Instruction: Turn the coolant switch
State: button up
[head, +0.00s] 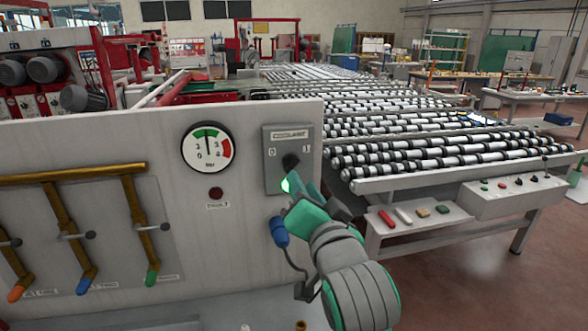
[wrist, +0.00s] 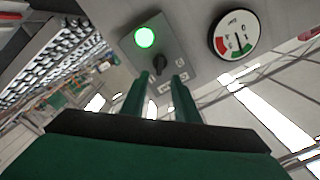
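The coolant switch is a black rotary knob (head: 291,161) on a grey plate (head: 273,180) marked COOLANT, with 0 at left and 1 at right. I cannot tell clearly which mark the knob points at. A green lamp (wrist: 144,37) on the same plate is lit. In the wrist view the knob (wrist: 158,66) shows between and just beyond the tips of my two green fingers. My gripper (wrist: 162,78) is open, with a gap on both sides of the knob. In the head view my gripper covers the plate's lower right part.
A pressure gauge (head: 207,147) and a dark red fault lamp (head: 216,193) are left of the switch. A blue cylinder (head: 279,232) on a cable hangs below it. Brass pipes with levers (head: 85,235) are farther left. A roller conveyor (head: 430,150) stands at right.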

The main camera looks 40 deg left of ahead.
aim_at(293, 167)
jog(key=x, duration=0.8)
jog(key=shift+w+a, duration=0.15)
jog(key=shift+a, duration=0.15)
grip_shut()
